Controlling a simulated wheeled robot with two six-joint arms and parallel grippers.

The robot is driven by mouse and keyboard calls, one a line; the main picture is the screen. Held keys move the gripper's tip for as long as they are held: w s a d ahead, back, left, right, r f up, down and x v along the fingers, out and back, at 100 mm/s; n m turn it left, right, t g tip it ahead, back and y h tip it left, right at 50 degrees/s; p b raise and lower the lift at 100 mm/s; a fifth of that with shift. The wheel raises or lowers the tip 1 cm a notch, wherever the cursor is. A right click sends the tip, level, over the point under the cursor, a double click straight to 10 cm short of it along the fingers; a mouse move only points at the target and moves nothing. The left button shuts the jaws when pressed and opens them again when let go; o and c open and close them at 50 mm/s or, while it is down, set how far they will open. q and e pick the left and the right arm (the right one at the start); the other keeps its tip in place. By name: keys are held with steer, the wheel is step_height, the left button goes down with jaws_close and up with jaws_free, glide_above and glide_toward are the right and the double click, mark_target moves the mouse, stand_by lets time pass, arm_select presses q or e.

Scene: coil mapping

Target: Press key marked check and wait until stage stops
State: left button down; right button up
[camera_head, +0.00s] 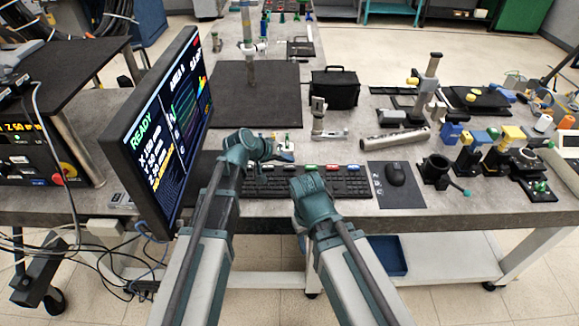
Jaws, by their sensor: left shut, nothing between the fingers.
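A black keyboard (345,185) lies at the front of the grey bench, with green, red and pale coloured keys along its back edge. The key markings are too small to read. My left gripper (287,157) is shut and empty, just behind the keyboard's back edge; I cannot tell its height above the bench. My left arm hides the keyboard's left part. My right arm ends in front of the keyboard's middle, and its fingers do not show. A monitor (160,130) on the left reads READY, with X, Y, Z values and coloured plots. The stage (250,90) with its upright probe stands behind on a dark plate.
A black bag (334,88) and a metal cylinder (395,139) lie farther back. Clamps and blue and yellow fixtures (470,150) crowd the right side. The monitor stands close left of my left arm.

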arm_select(q)
steer(key=shift+f, duration=0.15)
stand_by(0.8)
steer(key=shift+f+b, duration=0.3)
steer(key=shift+b, duration=0.1)
